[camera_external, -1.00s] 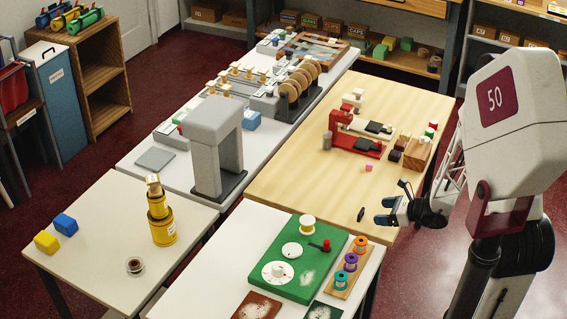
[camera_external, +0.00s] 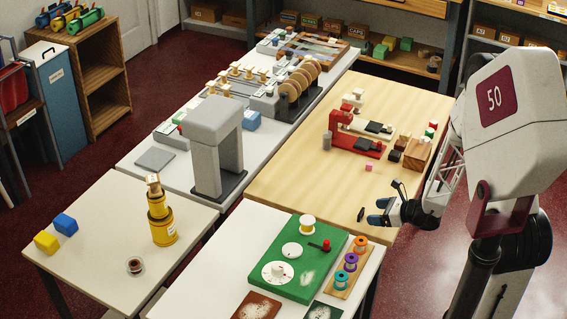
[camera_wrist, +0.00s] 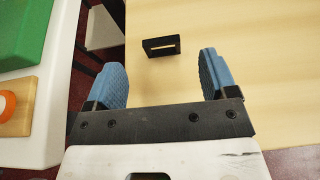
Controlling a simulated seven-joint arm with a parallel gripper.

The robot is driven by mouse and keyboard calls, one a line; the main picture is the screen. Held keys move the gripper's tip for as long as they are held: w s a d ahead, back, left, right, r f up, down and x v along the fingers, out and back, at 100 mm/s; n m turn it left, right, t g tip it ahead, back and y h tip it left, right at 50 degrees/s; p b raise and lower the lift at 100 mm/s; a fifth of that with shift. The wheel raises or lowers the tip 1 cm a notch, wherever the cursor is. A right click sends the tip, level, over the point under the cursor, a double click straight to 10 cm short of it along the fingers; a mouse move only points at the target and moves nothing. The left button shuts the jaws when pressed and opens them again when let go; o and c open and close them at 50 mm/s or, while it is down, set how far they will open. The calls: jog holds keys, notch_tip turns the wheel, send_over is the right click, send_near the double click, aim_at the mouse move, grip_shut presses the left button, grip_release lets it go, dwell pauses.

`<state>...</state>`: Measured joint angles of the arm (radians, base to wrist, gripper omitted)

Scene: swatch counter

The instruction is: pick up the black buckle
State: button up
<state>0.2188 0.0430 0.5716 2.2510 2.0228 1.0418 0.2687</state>
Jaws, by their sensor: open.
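The black buckle (camera_external: 361,214) is a small dark rectangular frame near the front edge of the light wooden table. In the wrist view the buckle (camera_wrist: 162,47) shows its slot and lies just beyond my fingertips, roughly centred between them. My gripper (camera_external: 376,212) is low over the table, just right of the buckle in the external view. In the wrist view the two blue fingers of my gripper (camera_wrist: 162,72) are wide apart with nothing between them. I cannot tell exactly how high they are above the tabletop.
A white table with a green board (camera_external: 305,262) and a spool rack (camera_external: 349,268) stands in front, across a narrow gap. A pink cube (camera_external: 369,167) and a red press (camera_external: 352,146) are farther back. Bare wood (camera_external: 300,190) lies left of the buckle.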

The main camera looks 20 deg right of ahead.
aim_at(362, 211)
jog(key=shift+w+a, duration=0.1)
dwell(0.3)
jog(key=shift+x, duration=2.45)
jog(key=shift+c, duration=0.2)
jog(key=c, duration=1)
